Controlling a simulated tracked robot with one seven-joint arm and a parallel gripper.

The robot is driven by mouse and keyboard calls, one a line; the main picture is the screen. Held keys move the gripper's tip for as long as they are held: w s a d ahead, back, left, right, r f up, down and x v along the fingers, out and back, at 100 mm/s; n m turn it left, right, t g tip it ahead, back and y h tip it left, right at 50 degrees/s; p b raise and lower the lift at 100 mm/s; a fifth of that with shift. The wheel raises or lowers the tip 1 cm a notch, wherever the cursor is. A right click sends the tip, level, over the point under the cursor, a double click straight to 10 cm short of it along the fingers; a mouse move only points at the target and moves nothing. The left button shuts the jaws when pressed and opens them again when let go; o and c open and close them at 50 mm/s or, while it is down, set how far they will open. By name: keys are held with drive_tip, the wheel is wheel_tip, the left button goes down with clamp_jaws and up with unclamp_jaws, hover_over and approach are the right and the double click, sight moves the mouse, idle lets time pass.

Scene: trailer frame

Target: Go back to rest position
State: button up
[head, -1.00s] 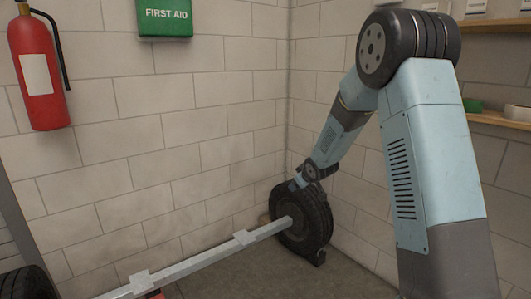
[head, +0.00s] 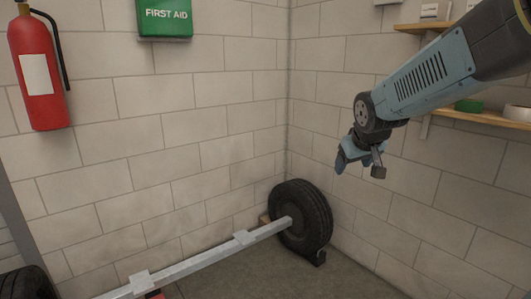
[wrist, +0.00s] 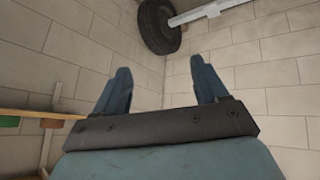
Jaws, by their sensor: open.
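My gripper (head: 358,160) is in the air in front of the right wall, up and to the right of the wheel in the head view. In the wrist view my gripper (wrist: 161,85) shows two blue fingers spread apart with nothing between them. A black wheel (head: 305,218) stands upright in the room's corner, at the end of a pale metal axle bar (head: 205,258). In the wrist view the wheel (wrist: 157,27) and the bar (wrist: 205,12) show at the top, beyond the fingers and apart from them.
Wooden shelves (head: 480,119) on the right wall lie behind my arm and hold a green roll (head: 468,105) and a white roll (head: 517,112). A red fire extinguisher (head: 38,75) and a green first aid box (head: 165,18) hang on the left wall. Another tyre (head: 25,283) shows at lower left.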

drive_tip(key=s+r+m+g, duration=0.1)
drive_tip(key=s+m+g, duration=0.1)
drive_tip(key=s, duration=1.9)
drive_tip(key=shift+s+d+m+y, duration=0.3)
drive_tip(key=shift+s, duration=0.05)
